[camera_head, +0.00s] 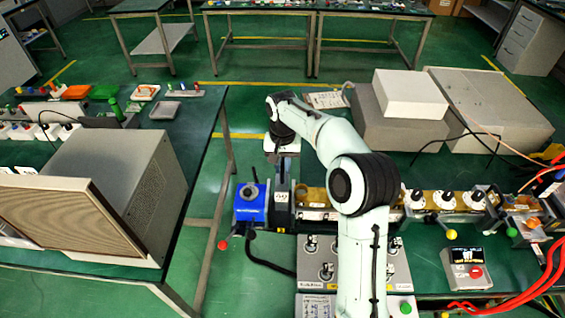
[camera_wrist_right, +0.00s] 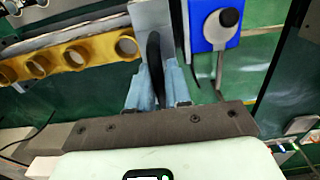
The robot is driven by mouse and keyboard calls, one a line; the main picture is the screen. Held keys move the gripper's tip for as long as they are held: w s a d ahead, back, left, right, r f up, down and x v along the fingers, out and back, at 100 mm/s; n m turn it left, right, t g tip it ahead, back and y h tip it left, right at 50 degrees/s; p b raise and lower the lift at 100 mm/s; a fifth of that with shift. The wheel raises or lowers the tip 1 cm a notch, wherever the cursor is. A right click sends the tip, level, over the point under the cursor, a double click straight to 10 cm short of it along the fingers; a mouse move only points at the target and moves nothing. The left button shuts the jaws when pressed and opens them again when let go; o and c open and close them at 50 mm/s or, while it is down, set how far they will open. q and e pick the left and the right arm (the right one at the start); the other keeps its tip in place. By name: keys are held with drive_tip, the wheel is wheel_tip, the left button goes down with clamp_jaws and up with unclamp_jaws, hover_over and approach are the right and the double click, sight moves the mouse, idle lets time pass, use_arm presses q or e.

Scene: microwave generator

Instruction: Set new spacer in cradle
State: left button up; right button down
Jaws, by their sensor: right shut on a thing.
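My right gripper (camera_wrist_right: 155,85) is shut on a thin dark piece (camera_wrist_right: 154,55), seen nearly edge-on between its pale blue fingers; this appears to be the spacer. In the head view my right arm reaches over the bench line, and its gripper (camera_head: 283,152) points down above the dark upright plates (camera_head: 284,185). Its fingertips and the piece are not clear there. A yellow holder with round rings (camera_wrist_right: 75,57) lies left of the fingers in the wrist view. I cannot tell which part is the cradle, or whether the piece touches it. My left gripper is not in view.
A blue box (camera_head: 251,204) with a black knob stands just left of the plates. Switch panel (camera_head: 325,265) lies in front. A row of knobbed units (camera_head: 445,200) runs right. Grey boxes (camera_head: 400,125) stand behind. Red cables (camera_head: 530,285) lie at right.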

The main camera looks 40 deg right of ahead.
drive_tip(key=shift+f+b, duration=1)
drive_tip(key=shift+f, duration=2.25)
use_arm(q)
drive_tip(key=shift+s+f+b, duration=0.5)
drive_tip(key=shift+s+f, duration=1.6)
use_arm(e)
drive_tip(key=shift+f, duration=1.9)
drive_tip(key=c, duration=1)
unclamp_jaws()
drive_tip(key=shift+f, duration=0.1)
drive_tip(key=shift+f, duration=0.1)
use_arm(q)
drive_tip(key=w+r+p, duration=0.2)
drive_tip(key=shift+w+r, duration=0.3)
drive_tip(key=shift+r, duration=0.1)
use_arm(e)
wheel_tip(320, 180, up, 14)
drive_tip(key=shift+f, duration=0.2)
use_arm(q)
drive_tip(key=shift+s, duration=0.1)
use_arm(e)
drive_tip(key=shift+a, duration=0.1)
